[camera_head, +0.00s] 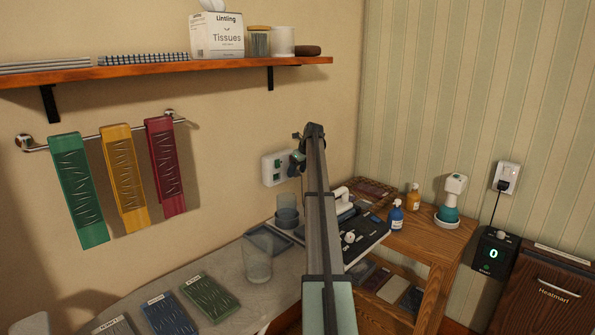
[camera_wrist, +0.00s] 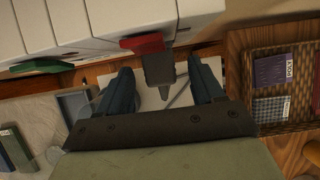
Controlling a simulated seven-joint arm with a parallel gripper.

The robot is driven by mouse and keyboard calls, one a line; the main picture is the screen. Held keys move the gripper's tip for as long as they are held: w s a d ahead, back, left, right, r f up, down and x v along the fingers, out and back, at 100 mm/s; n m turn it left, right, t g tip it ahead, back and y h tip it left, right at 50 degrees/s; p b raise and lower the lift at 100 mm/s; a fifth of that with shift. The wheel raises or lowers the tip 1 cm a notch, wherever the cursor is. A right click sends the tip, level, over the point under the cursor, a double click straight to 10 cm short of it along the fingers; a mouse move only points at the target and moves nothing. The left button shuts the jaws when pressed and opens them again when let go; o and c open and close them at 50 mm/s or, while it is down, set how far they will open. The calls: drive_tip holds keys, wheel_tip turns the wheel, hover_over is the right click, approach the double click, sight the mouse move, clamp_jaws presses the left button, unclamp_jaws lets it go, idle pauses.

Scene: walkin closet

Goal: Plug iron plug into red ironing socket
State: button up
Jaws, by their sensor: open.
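In the wrist view, my gripper (camera_wrist: 160,68) is open, with one blue finger on each side of a dark plug (camera_wrist: 158,72). Gaps show between the plug and both fingers. The plug's far end meets the right part of the red socket (camera_wrist: 142,43) on the white wall unit. I cannot tell how deep it sits. A thin cord (camera_wrist: 180,92) shows behind the plug. In the head view, my arm reaches to the white socket unit (camera_head: 271,172) and hides its right part, including the red socket and the plug. A white iron-like object (camera_head: 342,200) stands right of my arm, partly hidden.
Below my gripper are a grey tray (camera_wrist: 75,108) and a wicker basket (camera_wrist: 263,121) with small packets. In the head view, a clear glass (camera_head: 257,263), a dark cup (camera_head: 287,212) and a blue bottle (camera_head: 396,218) stand near my arm. A shelf (camera_head: 160,68) hangs above.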

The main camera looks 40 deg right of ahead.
drive_tip(key=v, duration=1.4)
drive_tip(key=shift+f, duration=0.1)
